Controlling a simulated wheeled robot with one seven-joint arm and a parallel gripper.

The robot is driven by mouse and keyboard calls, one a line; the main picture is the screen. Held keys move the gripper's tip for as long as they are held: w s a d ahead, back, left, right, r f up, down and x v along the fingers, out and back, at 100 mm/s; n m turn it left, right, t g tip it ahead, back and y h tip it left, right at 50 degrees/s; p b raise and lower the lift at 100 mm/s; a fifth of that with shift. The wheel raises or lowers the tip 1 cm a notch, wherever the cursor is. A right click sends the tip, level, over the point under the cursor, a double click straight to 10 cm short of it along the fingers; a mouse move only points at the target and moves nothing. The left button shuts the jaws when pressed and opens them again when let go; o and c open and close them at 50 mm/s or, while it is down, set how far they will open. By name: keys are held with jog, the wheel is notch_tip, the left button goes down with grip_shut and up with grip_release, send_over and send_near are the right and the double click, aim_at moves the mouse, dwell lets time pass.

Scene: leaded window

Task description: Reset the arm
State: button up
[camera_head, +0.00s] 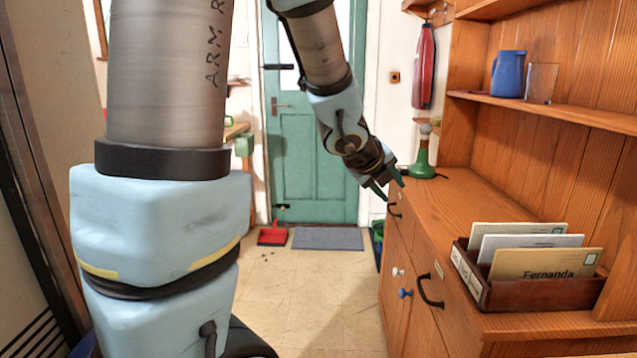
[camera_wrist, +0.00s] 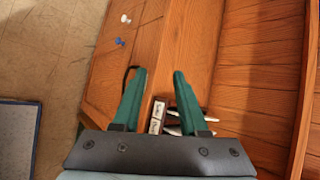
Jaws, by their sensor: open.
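My arm reaches forward in the head view, with my gripper (camera_head: 385,187) at its end beside the front edge of the wooden dresser. The wrist view shows my gripper (camera_wrist: 160,85) with its two green fingers spread apart and nothing between them. The fingers are above the dresser top, and the letter holder shows partly hidden below and behind them.
A wooden dresser (camera_head: 470,205) stands on the right, with a letter holder (camera_head: 535,292), a blue jug (camera_head: 508,74) and a green lamp-like object (camera_head: 422,165) on it. A green door (camera_head: 318,150) and grey mat (camera_head: 328,238) are at the back.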

jog(key=s+a+f+n+g+y, duration=0.1)
jog(key=a+f+n+y, duration=0.2)
jog(key=a+n, duration=0.55)
jog(key=s+a+f+n+y, duration=0.1)
jog(key=a+f+n+y, duration=0.2)
jog(key=a+n, duration=0.6)
jog(key=s+a+f+n+g, duration=0.2)
jog(key=s+n, duration=0.3)
jog(key=n, duration=0.2)
jog(key=s+a+f+n+g, duration=0.1)
jog(key=s+a+n+g, duration=0.1)
jog(key=s+n, duration=0.3)
jog(key=shift+a+f+n+g, duration=0.35)
jog(key=shift+a+n, duration=0.1)
jog(key=shift+n, duration=0.5)
jog(key=shift+w, duration=0.1)
